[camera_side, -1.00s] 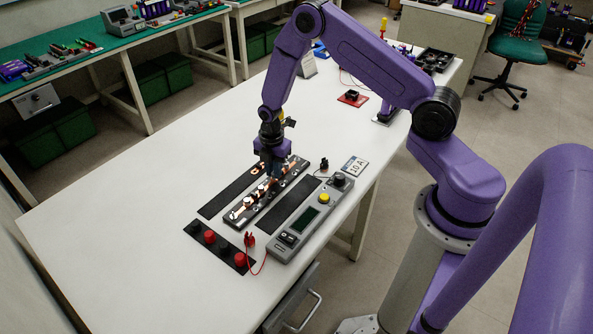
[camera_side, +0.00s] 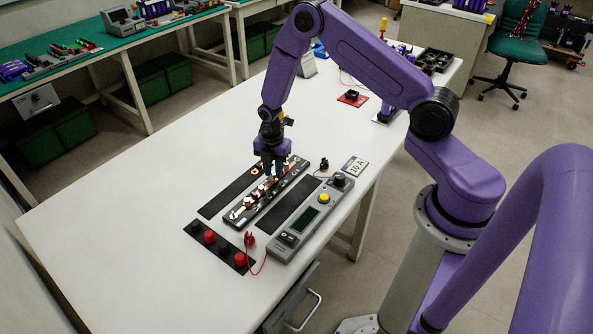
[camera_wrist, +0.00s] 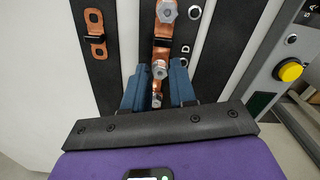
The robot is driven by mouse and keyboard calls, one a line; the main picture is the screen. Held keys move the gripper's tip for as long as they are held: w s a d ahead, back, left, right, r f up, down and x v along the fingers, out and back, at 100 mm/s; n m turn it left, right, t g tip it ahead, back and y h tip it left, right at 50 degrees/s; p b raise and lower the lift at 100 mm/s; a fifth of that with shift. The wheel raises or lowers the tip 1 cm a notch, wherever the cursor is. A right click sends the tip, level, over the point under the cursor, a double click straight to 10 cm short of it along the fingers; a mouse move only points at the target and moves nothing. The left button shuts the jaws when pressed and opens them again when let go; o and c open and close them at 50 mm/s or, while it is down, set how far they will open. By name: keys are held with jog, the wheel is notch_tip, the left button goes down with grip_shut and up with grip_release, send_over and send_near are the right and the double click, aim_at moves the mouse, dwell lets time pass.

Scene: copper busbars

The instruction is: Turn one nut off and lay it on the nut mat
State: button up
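My gripper (camera_wrist: 157,92) points down over the row of copper busbars (camera_wrist: 162,45) on the long grey board (camera_side: 250,219). Its two blue fingers stand apart, with the copper bar showing between them. A silver hex nut (camera_wrist: 159,69) sits on the bar at the fingertips, and another (camera_wrist: 167,11) is farther up the row. A bolt end is partly hidden low between the fingers. Black strips lie left (camera_side: 231,193) and right (camera_side: 289,207) of the board; I cannot tell which is the nut mat.
A copper link (camera_wrist: 96,35) lies on the left strip. The right strip looks empty. A grey meter (camera_side: 307,224) with a yellow button stands to the right. A black mat (camera_side: 222,253) with red and black knobs lies in front, near a red lead (camera_side: 265,262). The table's left side is clear.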

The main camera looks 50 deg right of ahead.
aim_at(274, 173)
jog(key=m, duration=0.4)
jog(key=shift+m, duration=0.4)
jog(key=m, duration=0.3)
grip_shut()
jog(key=n, duration=0.6)
jog(key=shift+r, duration=0.65)
dwell(0.4)
jog(key=shift+r, duration=2)
